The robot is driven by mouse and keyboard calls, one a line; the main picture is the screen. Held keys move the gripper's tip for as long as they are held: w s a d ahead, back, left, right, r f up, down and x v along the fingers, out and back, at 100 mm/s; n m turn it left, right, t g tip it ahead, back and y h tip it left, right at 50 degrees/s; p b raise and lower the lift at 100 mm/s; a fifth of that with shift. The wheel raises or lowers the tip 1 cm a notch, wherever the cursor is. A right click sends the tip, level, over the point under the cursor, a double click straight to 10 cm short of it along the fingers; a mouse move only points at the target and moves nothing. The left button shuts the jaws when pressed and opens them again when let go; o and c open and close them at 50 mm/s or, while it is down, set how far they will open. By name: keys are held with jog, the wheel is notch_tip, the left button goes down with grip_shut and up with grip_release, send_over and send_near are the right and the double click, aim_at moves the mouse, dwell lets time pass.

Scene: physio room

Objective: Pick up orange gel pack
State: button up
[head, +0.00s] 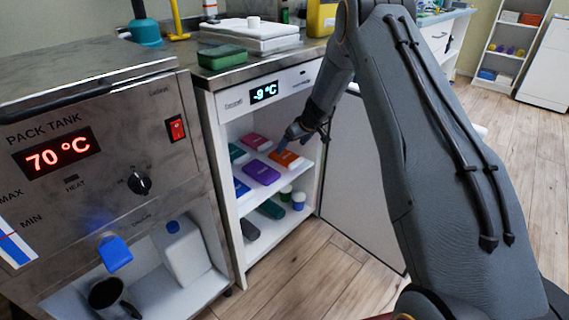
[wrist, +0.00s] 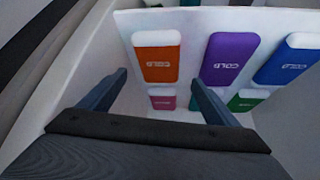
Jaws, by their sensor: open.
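The orange gel pack (head: 287,159) lies on the upper shelf of the open cold cabinet, near its right side. In the wrist view the orange gel pack (wrist: 158,58) lies at upper left, with lettering on its face. My gripper (head: 302,134) is inside the cabinet opening by the orange pack. In the wrist view my gripper (wrist: 158,82) is open and empty, its two fingers apart; the pack shows between and beyond the fingertips. I cannot tell if a finger touches it.
A purple pack (wrist: 228,58) and a blue pack (wrist: 288,62) lie in the same row. A pink pack (wrist: 163,100) and a green pack (wrist: 243,102) lie in another row. The cabinet door (head: 365,185) stands open at right. The pack tank (head: 95,150) stands at left.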

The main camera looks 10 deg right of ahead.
aim_at(285, 155)
jog(key=x, duration=0.3)
jog(key=shift+w+d+f+b, duration=0.1)
jog(key=shift+w+f+b, duration=0.2)
jog(key=shift+b, duration=0.05)
jog(key=b+x, duration=0.1)
jog(key=x, duration=0.4)
jog(key=shift+s+b, duration=0.1)
jog(key=shift+b, duration=0.2)
jog(key=shift+r, duration=0.1)
jog(key=c, duration=1.1)
